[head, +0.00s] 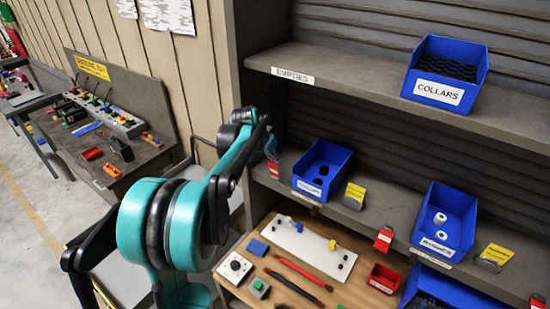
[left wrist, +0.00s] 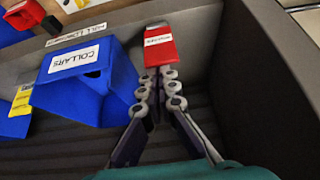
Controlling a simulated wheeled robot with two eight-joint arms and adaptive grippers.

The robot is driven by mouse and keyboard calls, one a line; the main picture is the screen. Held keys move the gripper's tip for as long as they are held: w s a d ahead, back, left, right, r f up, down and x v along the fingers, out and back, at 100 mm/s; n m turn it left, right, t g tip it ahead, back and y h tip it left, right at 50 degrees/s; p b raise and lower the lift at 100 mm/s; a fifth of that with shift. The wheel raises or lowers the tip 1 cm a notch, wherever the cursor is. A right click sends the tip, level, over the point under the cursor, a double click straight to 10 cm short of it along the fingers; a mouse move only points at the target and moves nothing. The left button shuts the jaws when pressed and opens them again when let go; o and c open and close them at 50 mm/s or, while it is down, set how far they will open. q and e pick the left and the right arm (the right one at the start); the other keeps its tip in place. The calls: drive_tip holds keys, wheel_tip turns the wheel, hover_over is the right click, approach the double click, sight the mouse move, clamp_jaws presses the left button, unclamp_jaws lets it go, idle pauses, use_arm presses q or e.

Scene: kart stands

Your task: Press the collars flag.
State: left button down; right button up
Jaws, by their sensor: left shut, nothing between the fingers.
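A red flag (head: 273,169) with a white label stands at the left end of the middle shelf, beside a blue bin (head: 322,168). In the left wrist view the red flag (left wrist: 160,47) is straight ahead of the fingertips; its small label is too blurred to read. The bin beside it (left wrist: 85,85) reads COLLARS there. My left gripper (head: 272,150) is shut and empty, just above and behind the flag in the head view. Its fingers (left wrist: 160,90) point at the flag's lower end; I cannot tell whether they touch it. My right gripper is not in view.
Another COLLARS bin (head: 445,75), holding dark parts, sits on the upper shelf (head: 340,65). A yellow card (head: 355,196), a second red flag (head: 383,240) and a blue bin (head: 443,218) stand farther right. In the left wrist view a grey side wall (left wrist: 260,70) rises close at right.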

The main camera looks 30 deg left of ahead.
use_arm(q)
drive_tip(key=shift+s+f+t, duration=0.1)
drive_tip(key=shift+s+t, duration=0.1)
drive_tip(key=shift+t, duration=0.1)
drive_tip(key=s+f+t+b, duration=0.75)
drive_tip(key=t+b, duration=0.25)
drive_tip(key=b, duration=0.7)
wheel_tip(320, 180, up, 4)
drive_tip(key=r+h+p, duration=0.1)
drive_tip(key=p, duration=0.3)
drive_tip(key=s+a+f, duration=0.1)
drive_tip(key=s, duration=0.8)
drive_tip(key=shift+s+a+f, duration=0.15)
drive_tip(key=shift+s+f, duration=0.1)
drive_tip(key=shift+s, duration=0.05)
